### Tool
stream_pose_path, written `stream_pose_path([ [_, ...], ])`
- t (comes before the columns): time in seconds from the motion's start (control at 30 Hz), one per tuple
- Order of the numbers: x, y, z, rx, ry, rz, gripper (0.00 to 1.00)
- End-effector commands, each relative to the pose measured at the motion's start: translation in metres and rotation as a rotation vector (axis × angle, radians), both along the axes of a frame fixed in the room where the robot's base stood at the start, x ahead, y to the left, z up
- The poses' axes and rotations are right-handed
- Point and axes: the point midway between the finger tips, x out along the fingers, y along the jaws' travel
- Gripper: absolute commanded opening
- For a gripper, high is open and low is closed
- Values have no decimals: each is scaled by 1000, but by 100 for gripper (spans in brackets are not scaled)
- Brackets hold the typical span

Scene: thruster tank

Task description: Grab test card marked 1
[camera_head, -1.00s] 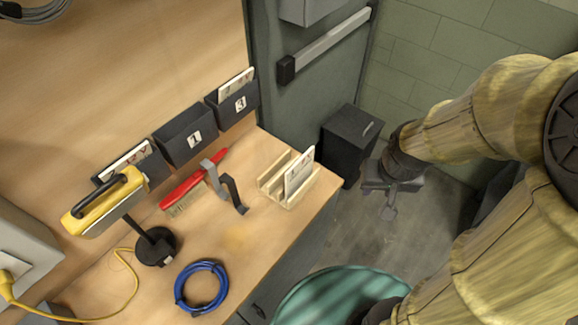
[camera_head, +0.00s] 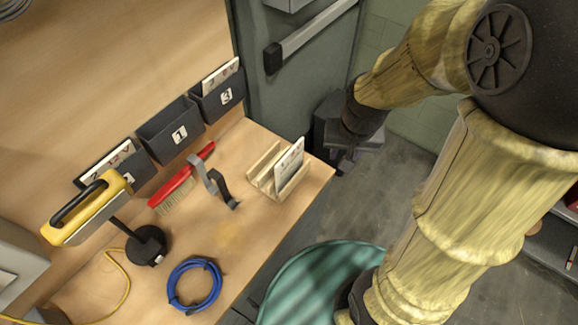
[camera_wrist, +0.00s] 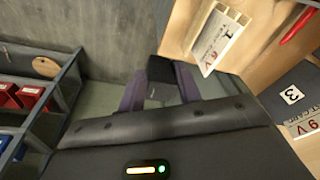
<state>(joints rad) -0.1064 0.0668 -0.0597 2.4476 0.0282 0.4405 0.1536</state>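A white card (camera_head: 289,160) stands in a slotted wooden rack (camera_head: 263,172) at the bench's right end. My gripper (camera_head: 345,160) is right of the rack, past the bench edge, apart from the card. In the wrist view my gripper (camera_wrist: 160,88) has its two fingers apart with nothing held; the card is ahead and to the right of them.
Pocket 3 (camera_head: 222,100) and the left pocket (camera_head: 138,168) hold cards. A grey bracket (camera_head: 215,185), red brush (camera_head: 180,180), blue cable coil (camera_head: 194,286) and yellow lamp (camera_head: 88,208) occupy the bench. A green round tank (camera_head: 310,285) stands below right.

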Motion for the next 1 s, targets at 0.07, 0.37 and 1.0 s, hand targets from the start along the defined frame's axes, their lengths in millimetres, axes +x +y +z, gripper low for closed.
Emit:
stream_pose_path([
  [0.07,21,18,1,21,34,-73,34],
  [0.37,81,107,8,40,163,-423,34],
  [1.0,91,132,2,32,190,-532,34],
])
